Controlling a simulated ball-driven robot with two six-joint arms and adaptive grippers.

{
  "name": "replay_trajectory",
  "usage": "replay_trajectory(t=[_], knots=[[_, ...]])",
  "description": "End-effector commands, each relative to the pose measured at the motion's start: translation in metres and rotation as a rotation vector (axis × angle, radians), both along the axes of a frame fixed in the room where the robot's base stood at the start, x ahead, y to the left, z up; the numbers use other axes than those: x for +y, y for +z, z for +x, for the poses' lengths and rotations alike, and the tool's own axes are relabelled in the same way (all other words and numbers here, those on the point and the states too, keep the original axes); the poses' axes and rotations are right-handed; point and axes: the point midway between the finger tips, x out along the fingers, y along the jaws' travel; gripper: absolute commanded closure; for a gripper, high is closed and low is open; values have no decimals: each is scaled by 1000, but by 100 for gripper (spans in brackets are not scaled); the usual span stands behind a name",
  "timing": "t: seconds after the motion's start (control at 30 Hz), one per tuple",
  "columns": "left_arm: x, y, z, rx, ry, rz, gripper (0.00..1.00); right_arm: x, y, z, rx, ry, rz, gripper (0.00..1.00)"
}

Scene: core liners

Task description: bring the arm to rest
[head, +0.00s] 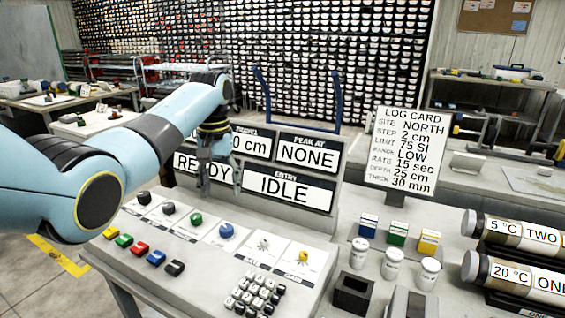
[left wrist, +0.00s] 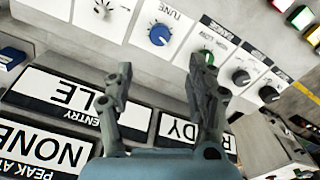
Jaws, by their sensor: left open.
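My left arm comes in from the left in the head view. Its gripper (head: 217,180) hangs in front of the display panel (head: 338,180), over the back of the knob console, and partly covers the READY window. In the left wrist view the gripper (left wrist: 160,90) shows two dark fingers spread apart with nothing between them. The blue knob (head: 227,231) and green knob (head: 196,219) stand on the console in front of it; the wrist view also shows the blue knob (left wrist: 159,34) beyond the fingertips. My right gripper does not show.
A keypad of small keys (head: 252,293) and several coloured blocks (head: 140,249) lie on the console. To the right stand white-lidded jars (head: 393,263), a log card (head: 405,150) and labelled core tubes (head: 515,272). A blue-handled cart (head: 333,105) stands behind the panel.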

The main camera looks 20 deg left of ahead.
Motion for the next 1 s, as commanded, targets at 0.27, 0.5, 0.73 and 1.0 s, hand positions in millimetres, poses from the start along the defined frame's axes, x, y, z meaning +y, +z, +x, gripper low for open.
replay_trajectory(t=[0.27,0.5,0.73,1.0], knots=[[-7,-28,-25,-17,-45,25,43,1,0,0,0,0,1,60],[-38,-87,-136,-110,-216,94,43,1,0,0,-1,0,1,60],[-64,-83,-236,-195,-333,122,43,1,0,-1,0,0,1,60],[-79,-57,-304,-252,-397,135,43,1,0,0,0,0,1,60]])
